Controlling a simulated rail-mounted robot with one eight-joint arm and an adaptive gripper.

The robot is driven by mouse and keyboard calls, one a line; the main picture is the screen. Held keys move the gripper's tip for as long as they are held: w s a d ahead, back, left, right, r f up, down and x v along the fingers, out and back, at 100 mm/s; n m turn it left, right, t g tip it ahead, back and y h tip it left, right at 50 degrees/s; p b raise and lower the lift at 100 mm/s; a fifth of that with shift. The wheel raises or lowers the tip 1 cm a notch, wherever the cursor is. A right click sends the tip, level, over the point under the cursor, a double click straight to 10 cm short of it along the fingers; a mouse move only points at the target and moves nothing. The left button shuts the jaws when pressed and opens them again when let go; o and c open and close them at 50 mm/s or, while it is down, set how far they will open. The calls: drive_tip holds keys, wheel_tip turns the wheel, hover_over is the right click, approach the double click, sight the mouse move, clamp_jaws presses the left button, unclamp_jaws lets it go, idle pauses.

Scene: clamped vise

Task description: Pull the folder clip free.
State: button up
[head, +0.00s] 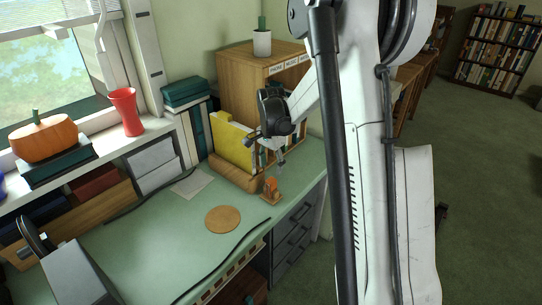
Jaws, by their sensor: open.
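My gripper (263,152) is open, with dark fingers, above the right end of the green desk. It overlaps the right edge of the yellow folders (232,146) in the picture; I cannot tell whether it touches them. The folders stand upright in a wooden holder (228,177). A small orange object (271,188) stands on the desk just below and right of the gripper, apart from it. It may be the vise or the clip; it is too small to tell. No folder clip can be clearly made out, and my gripper and arm hide part of the holder's right side.
A wooden cabinet (238,82) with a potted cactus (262,40) stands behind the folders. A round cork mat (223,219) and a paper sheet (192,184) lie on the desk (160,235). A dark cable runs along the front. A red vase (127,112) and pumpkin (43,137) stand left.

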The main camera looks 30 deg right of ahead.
sight(271, 180)
wheel_tip(271, 180, down, 8)
idle(0.4)
clamp_jaws()
drive_tip(key=shift+r+p, duration=1.1)
drive_tip(key=shift+r, duration=1.7)
